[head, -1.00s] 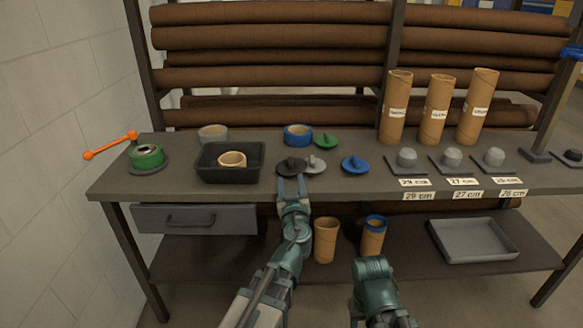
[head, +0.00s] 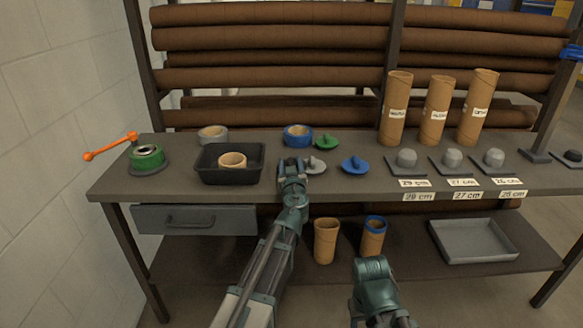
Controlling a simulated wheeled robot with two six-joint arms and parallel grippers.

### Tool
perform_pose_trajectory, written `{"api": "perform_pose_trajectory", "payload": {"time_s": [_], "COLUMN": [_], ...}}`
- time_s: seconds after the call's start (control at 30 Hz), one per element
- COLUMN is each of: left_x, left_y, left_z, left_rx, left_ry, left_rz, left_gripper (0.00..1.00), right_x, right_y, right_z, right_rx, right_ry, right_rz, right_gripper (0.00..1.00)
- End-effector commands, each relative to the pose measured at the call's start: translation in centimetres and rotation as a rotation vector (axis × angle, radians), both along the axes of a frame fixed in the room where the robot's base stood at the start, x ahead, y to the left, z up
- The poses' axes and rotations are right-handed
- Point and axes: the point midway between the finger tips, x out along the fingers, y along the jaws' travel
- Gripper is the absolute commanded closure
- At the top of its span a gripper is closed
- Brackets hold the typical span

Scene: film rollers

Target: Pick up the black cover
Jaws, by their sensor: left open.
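My left gripper (head: 292,165) is over the front part of the table, with its two fingers apart, pointing away from me. It covers the spot of the black cover, which is almost wholly hidden behind the fingers. I cannot tell whether the fingers touch it. A grey cover (head: 316,167) lies just right of the gripper, a green cover (head: 326,142) behind it and a blue cover (head: 355,165) farther right.
A black tray (head: 203,175) with a tan ring stands to the left. A blue tape roll (head: 298,136) is behind the gripper. Grey knobbed holders and tall cardboard tubes (head: 436,110) stand to the right. Two short tubes (head: 326,240) are on the lower shelf.

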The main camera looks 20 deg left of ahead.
Motion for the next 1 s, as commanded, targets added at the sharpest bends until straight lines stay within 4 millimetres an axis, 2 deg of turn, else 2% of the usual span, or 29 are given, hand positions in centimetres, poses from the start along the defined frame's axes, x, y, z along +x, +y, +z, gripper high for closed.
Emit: {"api": "perform_pose_trajectory", "payload": {"time_s": [0.2, 0.5, 1.0], "left_x": [0.08, 0.06, 0.07], "left_y": [0.02, 0.01, -0.01], "left_z": [-0.01, -0.01, 0.08], "left_rx": [0.0, 0.0, 0.0], "left_ry": [0.0, 0.0, 0.0], "left_rz": [-0.001, -0.001, -0.001], "left_gripper": [0.45, 0.99, 1.0], "right_x": [0.0, 0.0, 0.0], "right_y": [0.0, 0.0, 0.0], "right_z": [-0.01, -0.01, 0.08], "right_rx": [0.0, 0.0, 0.0], "right_ry": [0.0, 0.0, 0.0], "right_rz": [0.0, 0.0, 0.0], "right_gripper": [0.45, 0.45, 0.45]}}
